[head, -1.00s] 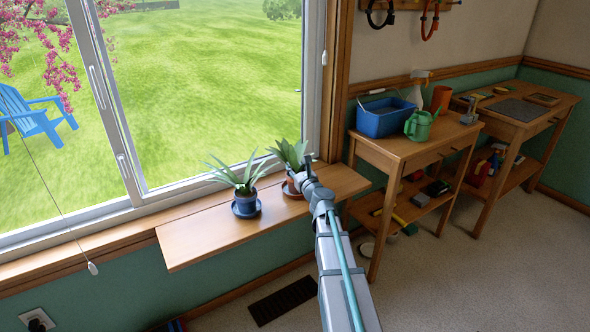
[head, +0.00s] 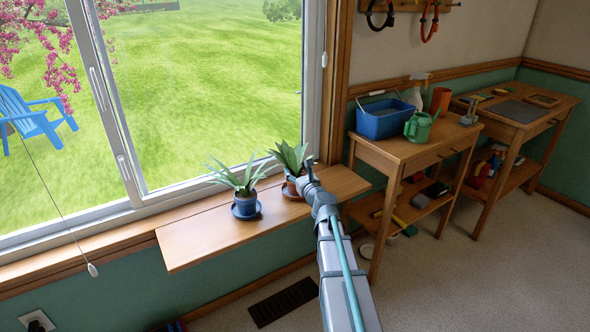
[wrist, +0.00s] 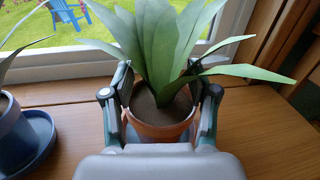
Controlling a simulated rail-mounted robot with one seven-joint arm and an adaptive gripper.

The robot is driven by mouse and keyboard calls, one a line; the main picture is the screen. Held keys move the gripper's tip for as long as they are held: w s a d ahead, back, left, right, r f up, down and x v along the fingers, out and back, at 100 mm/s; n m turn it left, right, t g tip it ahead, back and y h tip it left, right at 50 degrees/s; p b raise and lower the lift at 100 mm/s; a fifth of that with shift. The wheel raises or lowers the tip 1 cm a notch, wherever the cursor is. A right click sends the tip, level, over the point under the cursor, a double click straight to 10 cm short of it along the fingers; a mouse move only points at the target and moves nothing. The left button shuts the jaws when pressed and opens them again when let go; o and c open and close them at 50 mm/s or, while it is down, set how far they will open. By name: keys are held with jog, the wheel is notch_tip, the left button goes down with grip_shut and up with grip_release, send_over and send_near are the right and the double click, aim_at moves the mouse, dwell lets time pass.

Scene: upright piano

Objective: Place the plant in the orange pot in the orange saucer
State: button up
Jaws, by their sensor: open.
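The plant in the orange pot (head: 291,186) stands upright at the right part of the wooden shelf under the window. A reddish rim, the orange saucer (head: 290,195), shows at its base; how fully the pot sits in it is hard to tell. In the wrist view the orange pot (wrist: 160,128) is between my fingers, with its long green leaves rising above. My gripper (head: 311,172) is open, one finger on each side of the pot.
A second plant in a blue pot (head: 245,202) stands on a blue saucer (wrist: 38,140) just left. The window (head: 215,85) is behind. A side table (head: 395,146) with a blue bin (head: 384,118) and green watering can (head: 420,126) stands right. The shelf's left part is clear.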

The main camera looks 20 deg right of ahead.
jog(key=s, duration=1)
jog(key=shift+s+a+p, duration=0.2)
jog(key=shift+a+p, duration=0.05)
jog(key=shift+p, duration=0.1)
